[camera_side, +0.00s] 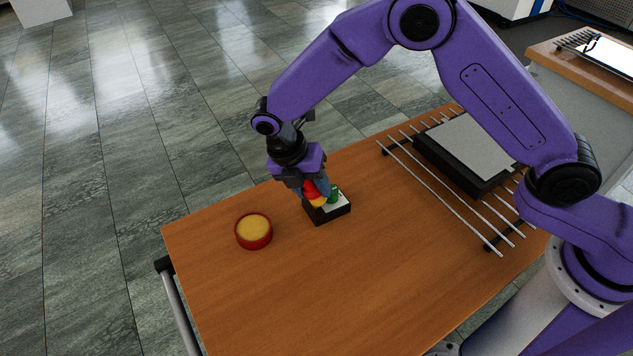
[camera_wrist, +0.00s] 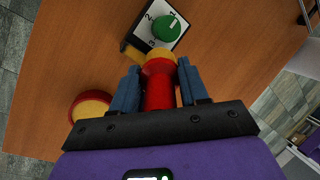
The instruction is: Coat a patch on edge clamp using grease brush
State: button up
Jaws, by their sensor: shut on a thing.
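My gripper (camera_wrist: 159,82) has its blue fingers shut on the red grease brush (camera_wrist: 158,88), whose tip end has a yellow band. In the side view my gripper (camera_side: 311,187) points down, with the red and yellow of the brush (camera_side: 310,192) between the fingers. The brush end is over or beside a small black box (camera_side: 322,216) with a white top and a green knob (camera_wrist: 166,27); contact cannot be told. I cannot tell for sure which thing is the edge clamp.
A red round dish (camera_side: 254,232) filled with yellow stuff stands left of the box; it also shows in the wrist view (camera_wrist: 88,106). A metal rod rack (camera_side: 440,187) with a grey-topped black slab (camera_side: 470,150) lies at the right. The wooden table's front is clear.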

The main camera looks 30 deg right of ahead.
jog(key=shift+a+f, duration=0.2)
jog(key=shift+a, duration=0.6)
jog(key=shift+a+r, duration=0.1)
jog(key=shift+r, duration=4.05)
jog(key=shift+s+a+f+t, duration=0.35)
jog(key=shift+s+a+t, duration=0.1)
jog(key=shift+a+t, duration=0.1)
